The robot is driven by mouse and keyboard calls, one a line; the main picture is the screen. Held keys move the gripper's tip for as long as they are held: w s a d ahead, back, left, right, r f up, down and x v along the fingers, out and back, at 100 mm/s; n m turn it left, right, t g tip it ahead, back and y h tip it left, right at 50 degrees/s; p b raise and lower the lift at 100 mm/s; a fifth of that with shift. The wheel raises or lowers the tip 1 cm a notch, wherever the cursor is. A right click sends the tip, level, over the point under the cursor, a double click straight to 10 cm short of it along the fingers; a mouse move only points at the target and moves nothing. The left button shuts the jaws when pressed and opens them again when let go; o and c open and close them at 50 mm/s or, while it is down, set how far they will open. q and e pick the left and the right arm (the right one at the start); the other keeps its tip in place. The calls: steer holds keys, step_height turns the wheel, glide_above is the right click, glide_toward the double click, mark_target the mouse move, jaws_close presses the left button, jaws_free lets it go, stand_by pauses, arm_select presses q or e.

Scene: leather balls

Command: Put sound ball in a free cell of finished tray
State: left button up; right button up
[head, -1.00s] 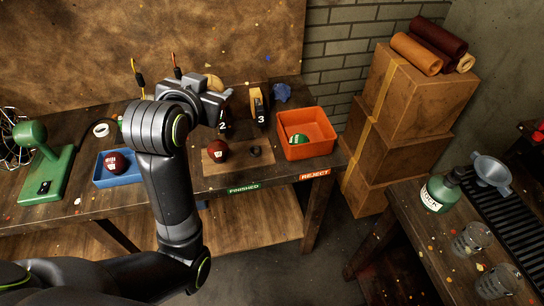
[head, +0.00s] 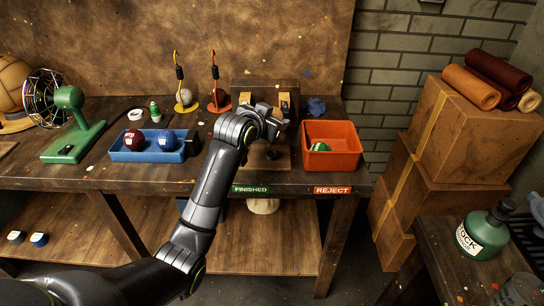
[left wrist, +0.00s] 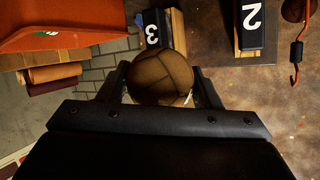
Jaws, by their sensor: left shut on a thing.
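My left gripper (head: 272,122) is over the finished area at the back of the bench. In the left wrist view its fingers are shut on a brown leather ball (left wrist: 162,78), which hides part of the block marked 3 (left wrist: 153,30). In the head view the ball is hard to make out behind the gripper. My right gripper is not in view.
A blue tray (head: 120,154) at left holds a dark red ball (head: 133,139) and a blue ball (head: 165,139). An orange reject bin (head: 332,133) with a green ball (head: 320,147) stands right of the finished tray. Two hooked stands (head: 215,85) rise behind.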

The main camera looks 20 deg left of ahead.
arm_select(q)
step_height(320, 180, down, 4)
steer(key=shift+f, duration=2.3)
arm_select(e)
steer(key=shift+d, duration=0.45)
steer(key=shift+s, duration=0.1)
arm_select(q)
steer(key=o, duration=1)
steer(key=shift+f, duration=0.1)
steer(key=shift+o, duration=0.2)
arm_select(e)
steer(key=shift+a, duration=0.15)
arm_select(q)
steer(key=shift+s, duration=0.1)
steer(key=v, duration=1.2)
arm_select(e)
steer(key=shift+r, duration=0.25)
